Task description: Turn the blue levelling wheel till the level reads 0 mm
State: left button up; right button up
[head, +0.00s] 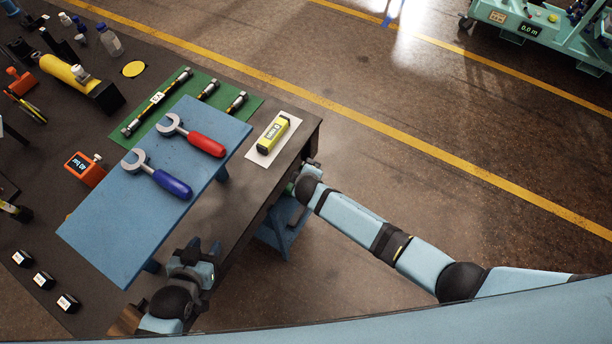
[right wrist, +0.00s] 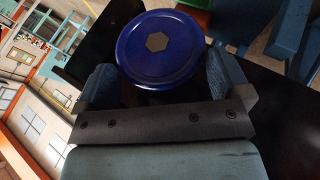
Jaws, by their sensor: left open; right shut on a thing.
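The blue levelling wheel (right wrist: 157,38) shows in the right wrist view as a round disc with a grey hexagonal centre. My right gripper (right wrist: 158,68) has one finger on each side of it and is shut on its rim. In the head view my right arm reaches to the table's right edge, and the wheel is hidden there. A yellow level (head: 272,134) lies on a white plate (head: 286,119) near that table corner; its reading is too small to make out. My left gripper (head: 203,250) is open and empty near the table's front edge.
A blue raised board (head: 130,225) holds a red-handled wrench (head: 195,138) and a blue-handled wrench (head: 160,178). A small orange gauge (head: 85,167) stands left of the board.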

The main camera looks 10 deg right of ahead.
dwell(0.3)
jog(key=o, duration=0.5)
jog(key=shift+s, duration=0.1)
jog(key=v, duration=1.3)
jog(key=shift+s+a+r, duration=0.15)
jog(key=shift+s, duration=0.15)
